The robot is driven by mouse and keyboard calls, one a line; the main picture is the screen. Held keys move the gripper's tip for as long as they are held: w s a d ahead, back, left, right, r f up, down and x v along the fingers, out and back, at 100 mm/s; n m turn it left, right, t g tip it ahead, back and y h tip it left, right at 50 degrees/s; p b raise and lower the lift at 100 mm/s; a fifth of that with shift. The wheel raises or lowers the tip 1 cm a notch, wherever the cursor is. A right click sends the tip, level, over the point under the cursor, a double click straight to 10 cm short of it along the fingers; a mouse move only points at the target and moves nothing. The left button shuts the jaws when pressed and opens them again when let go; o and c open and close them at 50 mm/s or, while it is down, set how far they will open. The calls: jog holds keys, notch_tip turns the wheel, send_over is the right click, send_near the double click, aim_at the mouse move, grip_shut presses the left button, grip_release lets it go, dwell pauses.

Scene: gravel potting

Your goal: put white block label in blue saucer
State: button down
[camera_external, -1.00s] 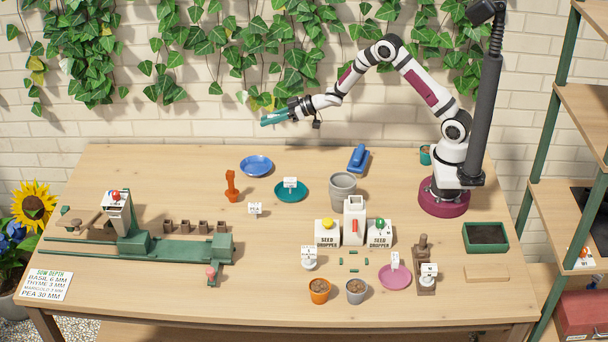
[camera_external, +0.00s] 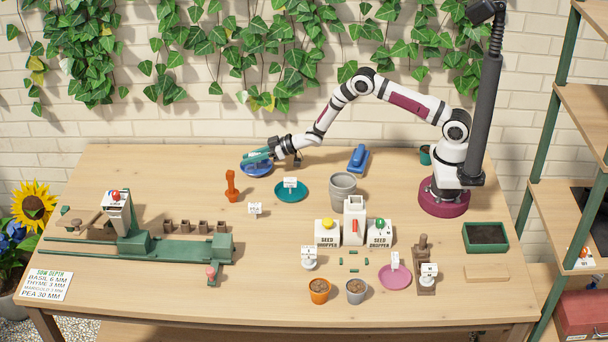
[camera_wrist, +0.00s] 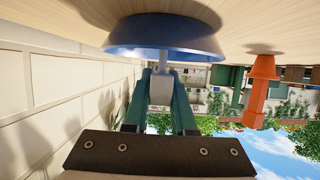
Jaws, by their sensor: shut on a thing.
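The blue saucer (camera_external: 257,170) lies at the back left of the table. It fills the top of the wrist view (camera_wrist: 185,38), where the table appears upside down. My gripper (camera_external: 248,159) is low over the saucer. Its teal fingers (camera_wrist: 163,88) are shut on a small white block label (camera_wrist: 162,88). The label lies in line with the saucer's near rim in the wrist view; I cannot tell if it touches the saucer. In the external view the fingers hide the label.
A teal saucer (camera_external: 291,195) with a white label (camera_external: 290,183) and a PEA label (camera_external: 255,209) are nearby. A brick wall (camera_external: 140,120) rises behind the table.

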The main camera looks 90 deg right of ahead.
jog(key=shift+f, duration=0.1)
jog(key=c, duration=0.7)
grip_release()
jog(key=shift+c, duration=0.2)
